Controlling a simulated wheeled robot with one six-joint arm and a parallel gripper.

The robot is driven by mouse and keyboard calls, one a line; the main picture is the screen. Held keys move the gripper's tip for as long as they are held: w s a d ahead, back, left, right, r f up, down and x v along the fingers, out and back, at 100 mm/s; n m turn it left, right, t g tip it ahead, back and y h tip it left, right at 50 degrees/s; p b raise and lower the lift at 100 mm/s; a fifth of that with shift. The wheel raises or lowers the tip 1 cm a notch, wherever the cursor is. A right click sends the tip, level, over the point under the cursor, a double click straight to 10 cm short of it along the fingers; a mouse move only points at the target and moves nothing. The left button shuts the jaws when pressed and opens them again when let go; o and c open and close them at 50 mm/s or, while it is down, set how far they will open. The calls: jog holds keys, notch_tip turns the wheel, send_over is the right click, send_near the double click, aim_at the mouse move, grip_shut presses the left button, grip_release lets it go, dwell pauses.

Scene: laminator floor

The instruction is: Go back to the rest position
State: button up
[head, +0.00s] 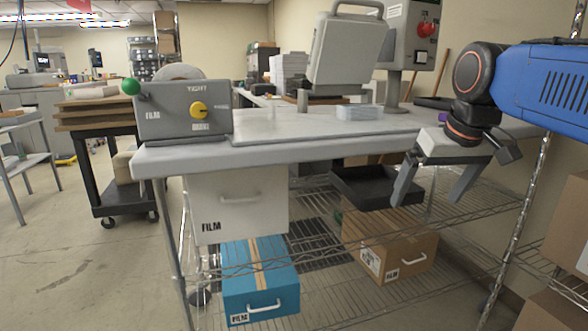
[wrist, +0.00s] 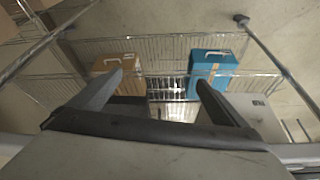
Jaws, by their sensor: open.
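My gripper (head: 430,203) hangs at the right in the head view, fingers pointing down, in front of the table's right part. Its two grey fingers are spread wide apart with nothing between them. In the wrist view the open fingers (wrist: 160,82) reach toward the wire shelf below. My blue arm comes in from the right edge of the head view. The task names no object to handle.
The grey table (head: 290,150) carries a control box (head: 183,108) with a yellow knob. Below are a white FILM box (head: 238,205), a blue FILM box (head: 260,280), a cardboard FILM box (head: 390,243) and a black tray (head: 375,187).

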jog(key=s+f, duration=0.8)
jog(key=f, duration=0.3)
jog(key=s+d+f+m, duration=0.1)
jog(key=s+f, duration=0.7)
jog(key=f, duration=0.4)
jog(key=shift+d, duration=0.3)
